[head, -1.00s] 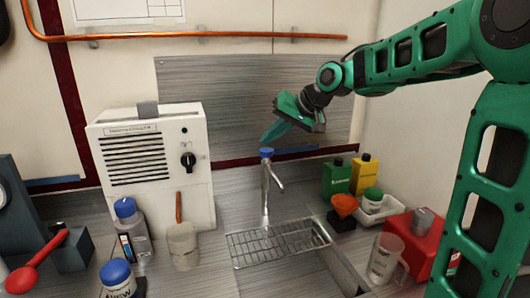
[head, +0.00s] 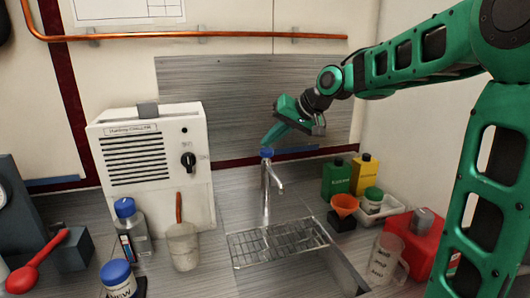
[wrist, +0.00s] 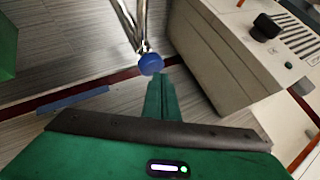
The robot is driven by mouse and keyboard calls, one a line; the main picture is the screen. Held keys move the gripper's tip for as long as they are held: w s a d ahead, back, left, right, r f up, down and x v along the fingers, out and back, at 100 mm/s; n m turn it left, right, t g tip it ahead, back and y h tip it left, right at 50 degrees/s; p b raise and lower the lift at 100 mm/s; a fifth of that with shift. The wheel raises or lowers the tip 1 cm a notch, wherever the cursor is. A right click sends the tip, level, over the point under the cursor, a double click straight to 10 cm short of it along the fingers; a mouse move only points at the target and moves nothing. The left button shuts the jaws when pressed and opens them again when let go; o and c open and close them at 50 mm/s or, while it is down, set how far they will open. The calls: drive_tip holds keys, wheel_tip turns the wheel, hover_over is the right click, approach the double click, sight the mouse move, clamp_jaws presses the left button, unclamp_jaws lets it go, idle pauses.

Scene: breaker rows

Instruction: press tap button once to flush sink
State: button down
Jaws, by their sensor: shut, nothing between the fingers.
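The tap (head: 266,190) is a slim chrome post with a spout to the right, standing at the back of the sink. Its blue button (head: 267,153) caps the top. The sink (head: 345,270) has a wire rack (head: 278,241) over it. My green gripper (head: 268,142) is shut and empty, its tips just above the blue button in the head view. In the wrist view the fingertips (wrist: 160,78) are right by the blue button (wrist: 150,64). I cannot tell whether they touch it.
Green (head: 336,178) and yellow (head: 365,174) bottles, an orange funnel (head: 344,205) and a red container (head: 412,240) stand to the right. A beaker (head: 183,246) and blue-capped bottles are at front left.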

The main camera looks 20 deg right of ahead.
sight(270, 151)
drive_tip(key=shift+f, duration=0.9)
idle(1.2)
idle(0.3)
drive_tip(key=shift+r, duration=1.35)
drive_tip(key=shift+r, duration=0.1)
drive_tip(key=shift+r, duration=2.4)
